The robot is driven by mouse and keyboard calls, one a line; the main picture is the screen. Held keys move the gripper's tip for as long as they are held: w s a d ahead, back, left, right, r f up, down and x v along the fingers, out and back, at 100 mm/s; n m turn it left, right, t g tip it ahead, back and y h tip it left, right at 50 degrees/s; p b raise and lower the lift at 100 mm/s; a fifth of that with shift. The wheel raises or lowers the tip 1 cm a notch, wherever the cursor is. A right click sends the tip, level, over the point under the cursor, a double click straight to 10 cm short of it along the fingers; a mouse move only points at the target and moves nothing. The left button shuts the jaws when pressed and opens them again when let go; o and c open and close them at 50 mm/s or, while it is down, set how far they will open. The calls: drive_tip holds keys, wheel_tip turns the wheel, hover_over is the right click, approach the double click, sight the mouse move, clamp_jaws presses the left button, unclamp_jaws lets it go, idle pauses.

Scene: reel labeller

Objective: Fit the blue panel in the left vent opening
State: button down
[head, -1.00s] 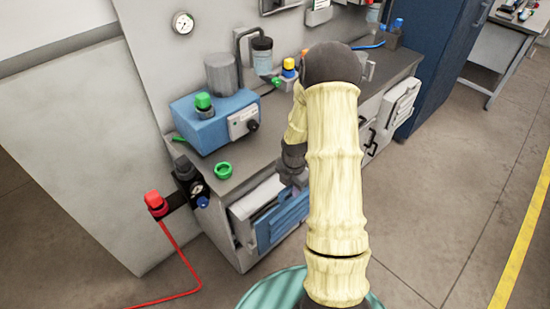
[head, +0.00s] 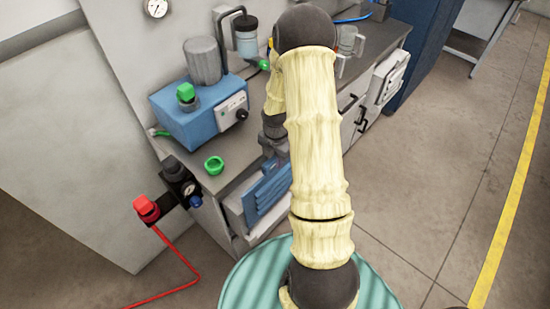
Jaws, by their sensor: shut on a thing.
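The blue panel (head: 267,192) is a slatted plate, held tilted in front of the cabinet under the bench. My gripper (head: 274,150) is shut on its upper part; my arm hides much of the fingertips and the panel's right side. The left vent opening (head: 234,212) is in the cabinet's front at the left end. Its pale left edge shows beside the panel, and the panel covers much of the rest. I cannot tell whether the panel touches the opening's frame.
A white louvred cover (head: 388,76) is on the cabinet's right part, near dark handles. The floor at right is clear.

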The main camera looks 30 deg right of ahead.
sight(275, 171)
drive_tip(key=shift+f+b, duration=1.8)
drive_tip(key=shift+f, duration=0.3)
drive_tip(key=shift+f+b, duration=0.9)
drive_tip(key=shift+f, duration=0.45)
drive_tip(key=shift+w+r+p, duration=0.1)
drive_tip(key=shift+r+p, duration=0.2)
drive_tip(key=shift+p, duration=0.15)
drive_tip(key=shift+f, duration=0.1)
drive_tip(key=shift+f, duration=0.3)
drive_tip(key=shift+r, duration=0.15)
